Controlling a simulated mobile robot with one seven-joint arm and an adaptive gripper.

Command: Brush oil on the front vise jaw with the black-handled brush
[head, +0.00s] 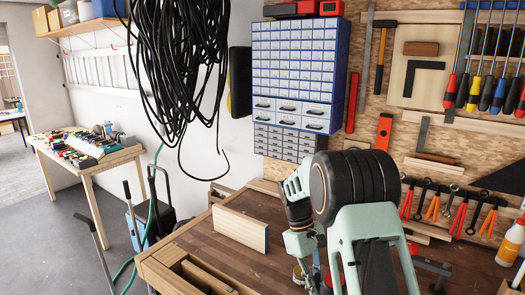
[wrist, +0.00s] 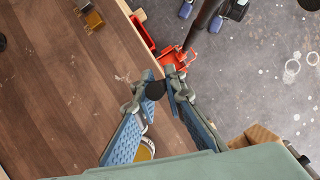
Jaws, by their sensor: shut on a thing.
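My gripper (wrist: 157,92) is in the wrist view, its blue-padded fingers closed on a small dark rounded thing, which looks like the end of the black-handled brush (wrist: 155,90). The brush's bristles are hidden. A red vise (wrist: 172,57) sits at the bench edge just beyond the fingertips, its outer part over the floor side. I cannot tell whether the brush touches it. A round tin with yellowish contents (wrist: 145,150) stands partly hidden behind the left finger. In the head view my arm hides the gripper's fingertips and the brush.
The wooden bench top (wrist: 60,100) is mostly clear. Cables (head: 180,60) hang at the upper left.

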